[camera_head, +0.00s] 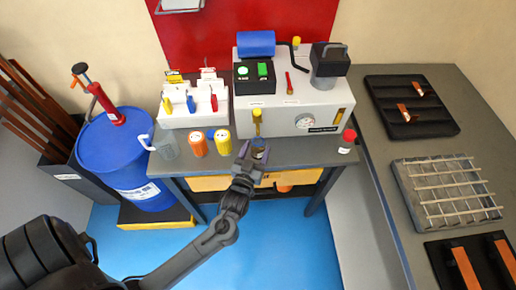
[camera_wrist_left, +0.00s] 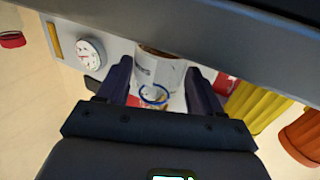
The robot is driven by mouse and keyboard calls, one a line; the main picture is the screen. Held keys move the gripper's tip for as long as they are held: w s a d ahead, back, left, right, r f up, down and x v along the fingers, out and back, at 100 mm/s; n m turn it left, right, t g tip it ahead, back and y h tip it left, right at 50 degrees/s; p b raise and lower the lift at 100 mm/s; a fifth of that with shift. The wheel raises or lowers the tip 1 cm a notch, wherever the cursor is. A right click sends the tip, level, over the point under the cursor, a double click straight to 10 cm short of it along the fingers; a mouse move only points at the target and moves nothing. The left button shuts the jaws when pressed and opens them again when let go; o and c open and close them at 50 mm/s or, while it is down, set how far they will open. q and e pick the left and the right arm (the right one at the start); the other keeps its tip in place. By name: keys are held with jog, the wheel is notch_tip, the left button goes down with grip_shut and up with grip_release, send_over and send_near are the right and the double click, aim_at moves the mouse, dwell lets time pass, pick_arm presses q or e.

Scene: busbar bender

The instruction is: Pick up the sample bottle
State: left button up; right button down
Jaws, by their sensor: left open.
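A small, clear-looking container with a pale label, seemingly the sample bottle (camera_head: 259,145), stands near the front edge of the bench. In the left wrist view, its pale body (camera_wrist_left: 160,72) shows between the fingers, with a brownish band and a blue ring. My left gripper (camera_head: 255,154) is open, with one finger on each side of it. I cannot tell whether the fingers touch it. The gripper (camera_wrist_left: 160,84) hides part of it in the head view. My right gripper is not in view.
A red-capped bottle (camera_head: 347,141) stands at the right. The machine with a gauge (camera_head: 305,121) is behind. A blue drum (camera_head: 127,155) stands left of the bench.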

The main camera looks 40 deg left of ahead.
pick_arm(q)
jog(key=shift+b+x, duration=0.3)
jog(key=shift+x, duration=1.65)
jog(key=shift+d, duration=0.1)
jog(key=c, duration=0.8)
jog(key=shift+c, duration=0.2)
jog(key=shift+r, duration=0.2)
